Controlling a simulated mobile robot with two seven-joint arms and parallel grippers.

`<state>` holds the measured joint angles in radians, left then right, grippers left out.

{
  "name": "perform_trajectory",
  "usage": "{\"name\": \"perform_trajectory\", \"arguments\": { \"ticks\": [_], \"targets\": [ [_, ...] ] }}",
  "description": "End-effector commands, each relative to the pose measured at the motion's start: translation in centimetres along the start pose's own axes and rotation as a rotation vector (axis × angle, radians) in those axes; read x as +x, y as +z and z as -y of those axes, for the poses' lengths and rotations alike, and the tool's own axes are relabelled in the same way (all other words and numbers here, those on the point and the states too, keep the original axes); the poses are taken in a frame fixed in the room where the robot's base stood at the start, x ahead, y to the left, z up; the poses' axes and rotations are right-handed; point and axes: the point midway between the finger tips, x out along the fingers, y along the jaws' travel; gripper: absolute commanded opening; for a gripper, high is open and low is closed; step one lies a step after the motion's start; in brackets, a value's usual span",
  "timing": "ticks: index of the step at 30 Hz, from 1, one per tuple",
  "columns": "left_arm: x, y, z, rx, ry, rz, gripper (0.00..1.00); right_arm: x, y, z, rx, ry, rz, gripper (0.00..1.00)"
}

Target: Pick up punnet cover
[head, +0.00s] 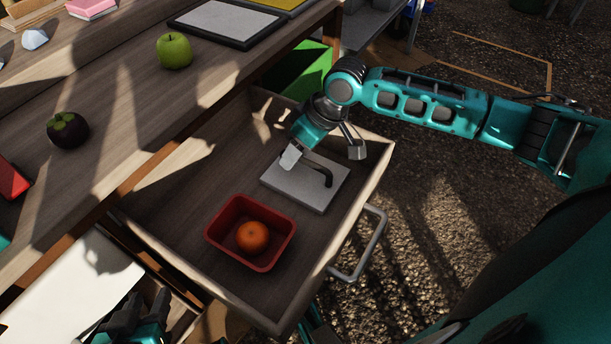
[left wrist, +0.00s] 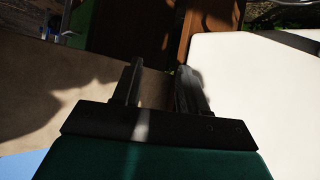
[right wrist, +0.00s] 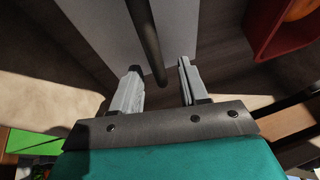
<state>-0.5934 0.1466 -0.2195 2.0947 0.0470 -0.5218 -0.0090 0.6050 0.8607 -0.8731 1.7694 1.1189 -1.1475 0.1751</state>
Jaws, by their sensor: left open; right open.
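The punnet cover (head: 290,188) is a flat grey plate with a dark bar handle (head: 322,170). It lies in the open wooden drawer, beside a red punnet (head: 214,236) holding an orange fruit (head: 252,237). My right gripper (head: 323,154) is open over the cover. In the right wrist view the handle (right wrist: 147,40) reaches down toward the gap between the open fingers (right wrist: 160,88), and the grey plate (right wrist: 105,30) lies beyond. I cannot tell whether the fingers touch the handle. My left gripper (head: 135,315) is open and empty at the lower left, outside this drawer.
The drawer's walls and metal handle (head: 364,250) stand at the front right. A white panel (head: 75,290) lies at the lower left, near my left gripper. A green apple (head: 174,50) and a mangosteen (head: 67,130) sit on the counter behind the drawer.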

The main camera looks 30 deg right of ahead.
Motion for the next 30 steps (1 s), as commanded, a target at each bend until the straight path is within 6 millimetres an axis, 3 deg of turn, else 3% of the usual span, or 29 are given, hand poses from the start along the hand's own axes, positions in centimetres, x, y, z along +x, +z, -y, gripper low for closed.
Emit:
{"name": "perform_trajectory", "arguments": {
  "ticks": [7, 21, 30],
  "targets": [
    [0.07, -1.18, -0.3, -0.005, 0.005, -0.022, 0.43, 0.35, -0.05, -0.04, 0.0, 0.002, -0.001, 0.44],
    [0.11, -1.04, -0.21, 0.001, 0.004, -0.022, 0.43, 0.33, -0.02, -0.04, 0.0, 0.002, 0.0, 0.0],
    [0.1, -0.98, -0.16, 0.003, 0.004, -0.021, 0.43, 0.32, -0.03, -0.04, 0.0, 0.002, -0.001, 0.0]
  ]
}}
